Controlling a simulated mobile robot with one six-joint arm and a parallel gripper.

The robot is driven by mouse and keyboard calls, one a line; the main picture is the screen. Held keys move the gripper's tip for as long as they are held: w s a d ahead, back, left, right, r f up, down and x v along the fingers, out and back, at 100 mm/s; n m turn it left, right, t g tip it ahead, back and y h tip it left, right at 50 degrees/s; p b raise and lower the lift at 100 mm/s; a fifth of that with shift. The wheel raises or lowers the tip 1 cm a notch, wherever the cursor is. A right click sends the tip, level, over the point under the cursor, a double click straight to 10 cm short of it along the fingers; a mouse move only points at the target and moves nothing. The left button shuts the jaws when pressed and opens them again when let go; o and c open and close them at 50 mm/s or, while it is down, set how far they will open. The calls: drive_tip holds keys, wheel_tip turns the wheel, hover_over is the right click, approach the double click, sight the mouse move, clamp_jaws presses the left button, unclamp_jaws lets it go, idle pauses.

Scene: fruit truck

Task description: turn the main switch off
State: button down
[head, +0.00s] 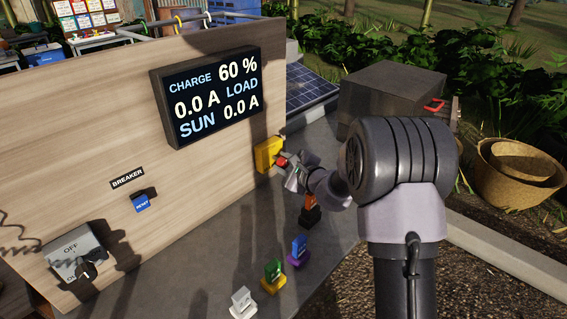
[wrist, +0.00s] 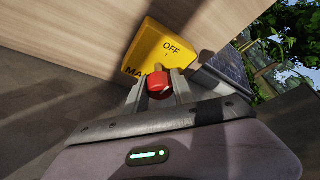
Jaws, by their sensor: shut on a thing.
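The main switch is a yellow box (head: 267,152) on the wooden panel, right of the display. In the wrist view the yellow box (wrist: 168,47) shows "OFF" and the start of a label reading "MA", the rest hidden behind my gripper. Its red knob (wrist: 159,84) sits between my two fingers; a bit of the red knob (head: 281,161) also shows in the head view. My gripper (head: 288,168) is at the front of the box, shut on the red knob. The knob's pointing direction cannot be told.
A display (head: 207,94) reads charge 60 %, load 0.0 A, sun 0.0 A. A blue reset breaker (head: 141,204) and a grey switch box (head: 75,256) are at left. Several coloured plugs, including a green one (head: 273,273), stand on the grey counter below my arm.

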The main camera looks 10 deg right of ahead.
drive_tip(key=c, duration=1.1)
unclamp_jaws()
drive_tip(key=shift+o, duration=0.2)
drive_tip(key=shift+r, duration=0.2)
drive_tip(key=r+p, duration=0.1)
drive_tip(key=s+r+p, duration=0.1)
drive_tip(key=r, duration=0.1)
drive_tip(key=shift+r+p, duration=0.3)
drive_tip(key=shift+p, duration=0.05)
drive_tip(key=s+r+p, duration=0.1)
drive_tip(key=s+p, duration=0.1)
drive_tip(key=s, duration=1.3)
